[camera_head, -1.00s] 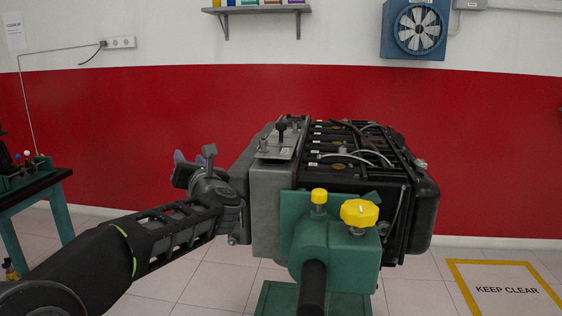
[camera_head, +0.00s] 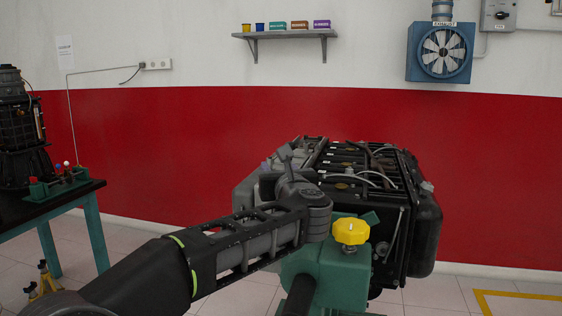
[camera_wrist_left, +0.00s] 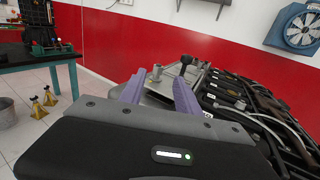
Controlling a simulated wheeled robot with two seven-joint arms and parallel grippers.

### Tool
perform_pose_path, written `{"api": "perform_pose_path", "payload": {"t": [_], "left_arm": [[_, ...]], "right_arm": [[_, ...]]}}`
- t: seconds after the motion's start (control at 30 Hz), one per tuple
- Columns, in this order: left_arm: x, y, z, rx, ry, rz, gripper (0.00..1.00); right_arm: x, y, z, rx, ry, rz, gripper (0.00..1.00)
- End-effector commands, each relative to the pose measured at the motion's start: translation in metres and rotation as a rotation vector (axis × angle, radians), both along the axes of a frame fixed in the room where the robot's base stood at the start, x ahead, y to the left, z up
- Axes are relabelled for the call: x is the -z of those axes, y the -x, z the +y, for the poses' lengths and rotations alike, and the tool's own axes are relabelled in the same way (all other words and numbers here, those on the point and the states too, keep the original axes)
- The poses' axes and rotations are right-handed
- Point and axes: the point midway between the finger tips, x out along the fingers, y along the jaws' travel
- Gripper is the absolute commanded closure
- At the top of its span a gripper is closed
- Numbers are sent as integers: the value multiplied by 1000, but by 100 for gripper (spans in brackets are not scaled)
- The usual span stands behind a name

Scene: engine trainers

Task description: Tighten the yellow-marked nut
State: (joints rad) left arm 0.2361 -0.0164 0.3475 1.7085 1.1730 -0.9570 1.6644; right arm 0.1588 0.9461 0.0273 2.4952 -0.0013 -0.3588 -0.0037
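The engine (camera_head: 425,215) is mounted on a green stand (camera_head: 318,266). A large yellow knob (camera_head: 351,231) tops the stand's clamp. I cannot make out a nut with a yellow mark. My left gripper (camera_head: 276,162) is at the engine's left side, its wrist covering part of the engine and stand. The left wrist view shows its two purple fingers (camera_wrist_left: 159,90) apart, with nothing visibly held between them. Beyond them is the grey engine plate (camera_wrist_left: 158,88) with an upright grey post (camera_wrist_left: 156,74) and a black-topped lever (camera_wrist_left: 186,62). My right gripper is not in view.
A table (camera_head: 72,192) at the left bears another machine (camera_head: 20,130). Yellow jack stands (camera_wrist_left: 43,100) and a grey bucket (camera_wrist_left: 6,113) are on the floor. A shelf (camera_head: 287,35) and a blue fan (camera_head: 440,52) are on the wall. Floor right of the engine is clear.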

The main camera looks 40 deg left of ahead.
Motion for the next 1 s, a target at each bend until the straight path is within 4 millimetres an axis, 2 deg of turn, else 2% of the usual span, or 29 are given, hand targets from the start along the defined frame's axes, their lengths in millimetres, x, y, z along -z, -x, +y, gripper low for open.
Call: {"api": "perform_pose_path", "payload": {"t": [0.37,0.8,1.0], "left_arm": [[0,-3,3,-1,-1,1,61],[-1,-44,46,-2,1,1,61],[0,-54,57,-1,-1,2,61]], "right_arm": [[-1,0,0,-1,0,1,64],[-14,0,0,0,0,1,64],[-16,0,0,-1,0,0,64]]}}
